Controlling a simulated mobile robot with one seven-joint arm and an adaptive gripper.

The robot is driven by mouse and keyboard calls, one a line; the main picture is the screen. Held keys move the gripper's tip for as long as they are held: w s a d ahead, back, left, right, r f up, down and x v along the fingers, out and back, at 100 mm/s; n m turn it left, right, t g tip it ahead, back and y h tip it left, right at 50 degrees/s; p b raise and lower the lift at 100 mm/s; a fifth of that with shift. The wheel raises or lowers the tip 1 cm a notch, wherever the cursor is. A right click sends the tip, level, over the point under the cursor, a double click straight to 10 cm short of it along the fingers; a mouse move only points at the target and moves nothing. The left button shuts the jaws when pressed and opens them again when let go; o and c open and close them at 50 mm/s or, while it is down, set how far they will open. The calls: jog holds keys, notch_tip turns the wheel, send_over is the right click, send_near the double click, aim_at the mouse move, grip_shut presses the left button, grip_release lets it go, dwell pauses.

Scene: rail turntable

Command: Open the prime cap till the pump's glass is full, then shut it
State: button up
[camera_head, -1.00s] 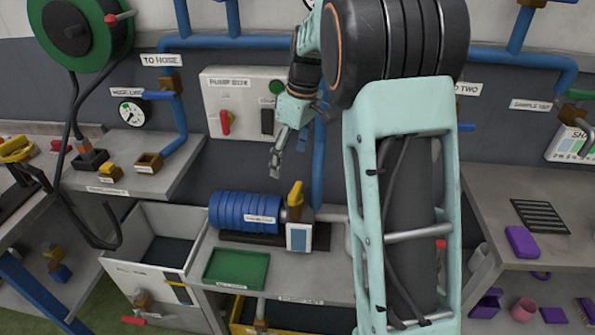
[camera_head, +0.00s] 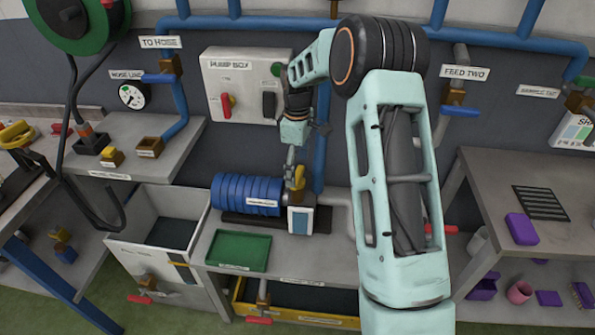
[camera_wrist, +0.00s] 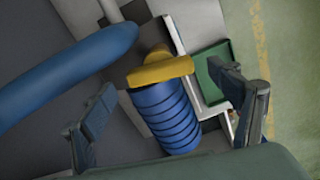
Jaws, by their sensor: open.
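The blue ribbed pump (camera_head: 246,193) lies on the middle bench. Its yellow prime cap (camera_head: 298,178) stands on top of the pump's right end. The pump's glass (camera_head: 299,220), a pale-framed blue-grey window, faces front below the cap; its level cannot be told. My gripper (camera_head: 292,158) points down just above the cap. In the wrist view my gripper (camera_wrist: 172,112) is open, its two fingers wide apart. The yellow cap (camera_wrist: 160,70) shows between and beyond the fingertips, with the blue ribs (camera_wrist: 168,118) below it. I cannot tell whether any finger touches the cap.
A green tray (camera_head: 238,250) lies on the bench left of the glass. A blue vertical pipe (camera_head: 321,150) rises close behind the cap. The pump box (camera_head: 245,88) with a red lever is on the wall behind. A white open bin (camera_head: 160,235) stands at left.

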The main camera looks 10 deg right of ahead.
jog(key=shift+f, duration=1.05)
jog(key=c, duration=1.2)
jog(key=shift+o, duration=0.2)
